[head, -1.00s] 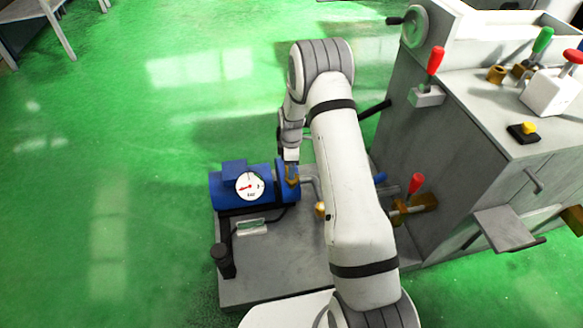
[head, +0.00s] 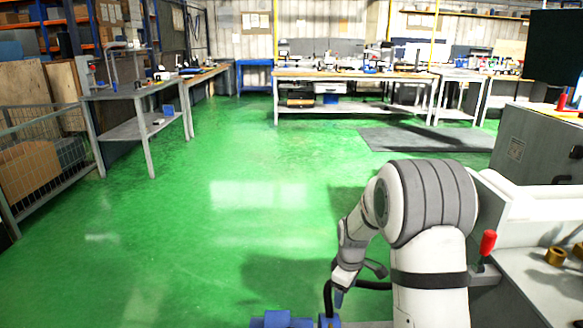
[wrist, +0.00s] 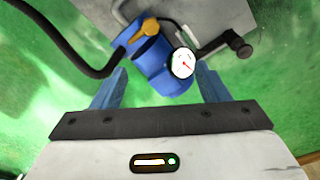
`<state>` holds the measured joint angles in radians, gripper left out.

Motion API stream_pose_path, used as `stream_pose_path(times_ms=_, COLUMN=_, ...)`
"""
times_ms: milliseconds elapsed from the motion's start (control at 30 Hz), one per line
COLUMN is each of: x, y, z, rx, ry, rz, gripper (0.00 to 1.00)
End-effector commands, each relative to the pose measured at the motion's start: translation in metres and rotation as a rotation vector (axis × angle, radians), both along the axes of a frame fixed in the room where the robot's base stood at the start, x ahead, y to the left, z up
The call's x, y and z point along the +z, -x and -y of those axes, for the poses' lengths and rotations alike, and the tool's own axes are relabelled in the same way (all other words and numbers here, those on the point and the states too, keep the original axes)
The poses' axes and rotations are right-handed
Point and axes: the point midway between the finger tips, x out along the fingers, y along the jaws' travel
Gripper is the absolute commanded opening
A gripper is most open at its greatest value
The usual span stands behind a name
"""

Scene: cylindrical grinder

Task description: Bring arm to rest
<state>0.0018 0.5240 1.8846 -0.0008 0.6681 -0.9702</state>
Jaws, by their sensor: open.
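My white and grey arm rises at the lower right of the head view and bends down over the machine's left side. My gripper (wrist: 160,72) shows in the wrist view with its two blue fingers apart and nothing held between them. In the head view its end (head: 340,297) points down and is small. Beyond the fingers in the wrist view is a blue pump motor (wrist: 160,68) with a white round gauge (wrist: 182,63) and a yellow-brown lever (wrist: 146,29). The fingers look apart from it. Only the pump's top (head: 283,320) shows in the head view.
The grinder's pale body with a red-knobbed lever (head: 487,243) stands close at right. A black hose (wrist: 75,55) runs beside the pump. Workbenches (head: 350,75) stand at the back, a wire cage (head: 45,160) at left. The green floor (head: 200,210) between is open.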

Motion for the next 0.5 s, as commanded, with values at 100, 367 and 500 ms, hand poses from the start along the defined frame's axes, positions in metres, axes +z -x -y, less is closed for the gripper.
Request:
stream_pose_path(times_ms=100, x=0.087, y=0.031, z=0.0, rx=-0.128, ry=-0.01, rz=0.028, gripper=0.68)
stream_pose_path(times_ms=367, x=0.218, y=0.11, z=0.0, rx=-0.412, ry=-0.041, rz=0.073, gripper=0.68)
stream_pose_path(times_ms=500, x=0.275, y=0.157, z=0.0, rx=-0.564, ry=-0.064, rz=0.097, gripper=0.68)
